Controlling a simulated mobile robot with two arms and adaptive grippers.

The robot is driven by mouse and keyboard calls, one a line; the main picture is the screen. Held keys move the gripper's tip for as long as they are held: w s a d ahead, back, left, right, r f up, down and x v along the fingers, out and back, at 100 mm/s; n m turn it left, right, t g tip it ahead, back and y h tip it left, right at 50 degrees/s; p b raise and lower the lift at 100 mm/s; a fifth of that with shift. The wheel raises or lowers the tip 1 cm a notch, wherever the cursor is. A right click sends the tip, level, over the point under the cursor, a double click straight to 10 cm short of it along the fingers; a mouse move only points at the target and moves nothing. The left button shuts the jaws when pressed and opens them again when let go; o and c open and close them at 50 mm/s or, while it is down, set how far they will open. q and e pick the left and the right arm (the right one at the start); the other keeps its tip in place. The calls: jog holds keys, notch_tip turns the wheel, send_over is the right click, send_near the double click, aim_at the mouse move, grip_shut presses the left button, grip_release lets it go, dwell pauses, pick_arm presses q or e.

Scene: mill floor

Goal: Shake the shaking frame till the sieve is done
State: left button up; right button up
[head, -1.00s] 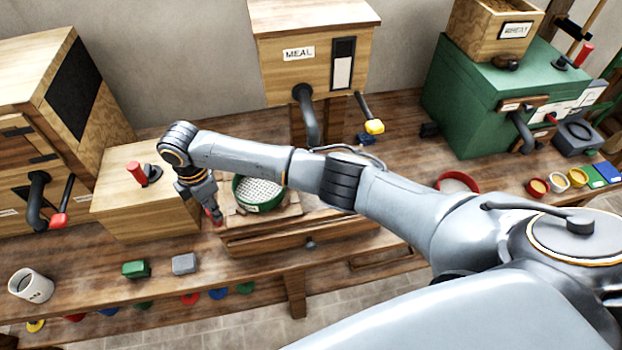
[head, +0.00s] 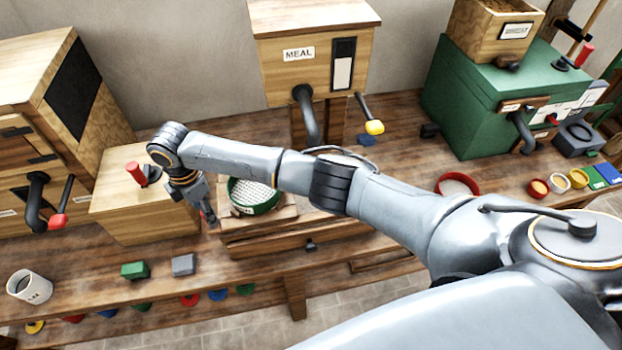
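The sieve (head: 270,208), a round green rim with a pale mesh, sits on the wooden shaking frame (head: 285,214) on the bench, left of centre. My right arm reaches across from the right and hides part of the frame and the sieve's back edge. My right gripper (head: 208,213) points down at the frame's left end. My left gripper is not in view.
A wooden box with a red handle (head: 136,172) stands close left of my gripper. The MEAL bin (head: 315,75) is behind. Green (head: 135,270) and grey (head: 184,264) blocks and a mug (head: 30,287) are at front left.

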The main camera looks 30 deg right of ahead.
notch_tip(320, 180, up, 2)
jog(key=shift+r+p, duration=0.15)
jog(key=shift+p, duration=0.75)
notch_tip(320, 180, up, 2)
jog(key=shift+r+p, duration=0.2)
jog(key=shift+p, duration=0.6)
jog(key=shift+r, duration=2.05)
